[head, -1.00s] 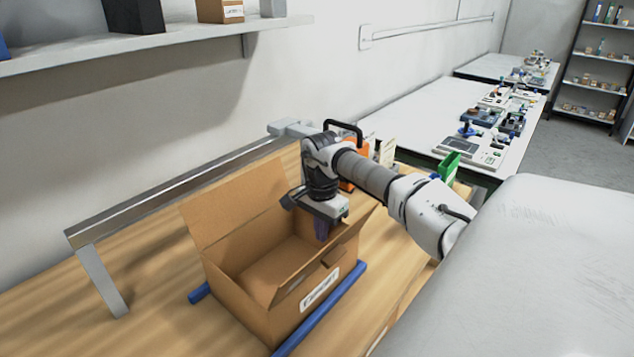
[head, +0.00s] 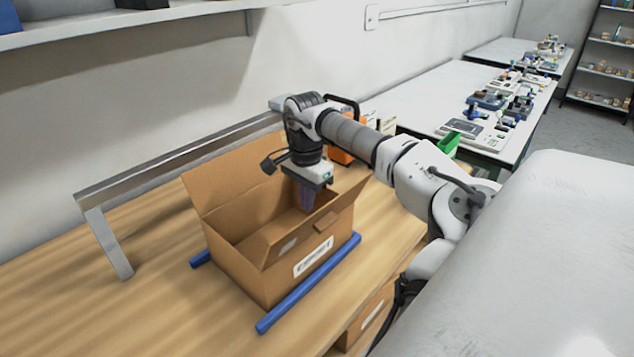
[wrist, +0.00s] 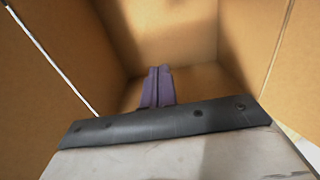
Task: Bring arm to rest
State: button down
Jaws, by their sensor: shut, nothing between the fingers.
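My gripper (head: 307,200) is over the right part of an open cardboard box (head: 240,278) in the head view, its fingers reaching down inside the opening. In the wrist view my gripper's purple fingers (wrist: 157,86) are together with nothing between them. Cardboard walls (wrist: 60,60) surround them in that view. My arm stretches from the right side of the head view to the box. The part of the box floor behind my gripper is hidden.
The box stands between blue rails (head: 310,285) on a wooden table (head: 160,310). A metal rail frame (head: 180,158) runs behind it. An orange object (head: 342,152) and a green bin (head: 447,144) are near my arm. A white table (head: 420,105) with instruments lies beyond. A shelf (head: 130,20) hangs above.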

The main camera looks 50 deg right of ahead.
notch_tip(320, 180, up, 6)
jog(key=b, duration=0.1)
jog(key=shift+w+r, duration=0.2)
jog(key=shift+w, duration=0.1)
